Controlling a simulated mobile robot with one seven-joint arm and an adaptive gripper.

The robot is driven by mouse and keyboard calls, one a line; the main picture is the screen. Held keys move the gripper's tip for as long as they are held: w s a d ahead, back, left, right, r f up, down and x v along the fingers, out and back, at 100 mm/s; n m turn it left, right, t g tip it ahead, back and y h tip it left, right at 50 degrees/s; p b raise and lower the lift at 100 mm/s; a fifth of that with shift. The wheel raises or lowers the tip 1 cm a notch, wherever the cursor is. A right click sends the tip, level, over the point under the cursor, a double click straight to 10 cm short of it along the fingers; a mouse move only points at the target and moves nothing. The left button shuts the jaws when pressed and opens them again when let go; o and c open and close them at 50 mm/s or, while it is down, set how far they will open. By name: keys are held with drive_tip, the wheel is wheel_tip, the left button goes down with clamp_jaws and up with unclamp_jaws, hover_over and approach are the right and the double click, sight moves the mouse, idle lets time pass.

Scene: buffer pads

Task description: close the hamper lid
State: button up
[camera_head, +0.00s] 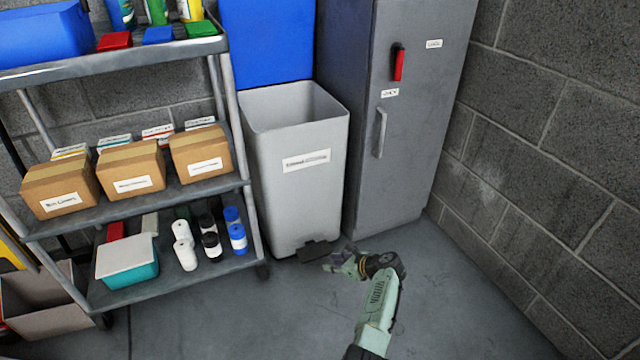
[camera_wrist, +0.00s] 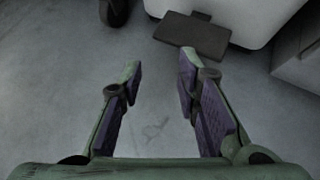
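The hamper (camera_head: 298,195) is a tall light-grey bin with a label on its front, standing between the shelf cart and the cabinet. Its blue lid (camera_head: 266,42) stands upright at the back, so the hamper is open. A dark foot pedal (camera_head: 318,250) juts out at its base; the pedal also shows in the wrist view (camera_wrist: 193,36). My gripper (camera_head: 335,262) is low over the floor, just in front of the pedal. In the wrist view my gripper (camera_wrist: 160,65) is open, with nothing between its fingers. The pedal lies beyond the right fingertip; I cannot tell whether they touch.
A metal shelf cart (camera_head: 150,205) with boxes and bottles stands close on the left. A grey cabinet (camera_head: 400,130) stands close on the right, beside a block wall (camera_head: 550,130). The floor (camera_head: 250,320) in front is clear.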

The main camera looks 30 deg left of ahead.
drive_tip(key=w+a+r+n+t+p, duration=0.1)
drive_tip(key=w+a+r+n+t, duration=0.1)
drive_tip(key=r, duration=0.6)
drive_tip(key=w+a+r+n+t+p, duration=0.1)
drive_tip(key=w+a+r+n+t, duration=0.1)
drive_tip(key=r, duration=0.7)
drive_tip(key=w+a+r+n+t+p, duration=0.1)
drive_tip(key=w+a+r+n+t, duration=0.1)
drive_tip(key=r, duration=0.7)
drive_tip(key=w+a+n, duration=0.1)
drive_tip(key=a+n, duration=0.1)
drive_tip(key=n, duration=0.1)
drive_tip(key=shift+w+a, duration=0.15)
drive_tip(key=shift+f, duration=0.1)
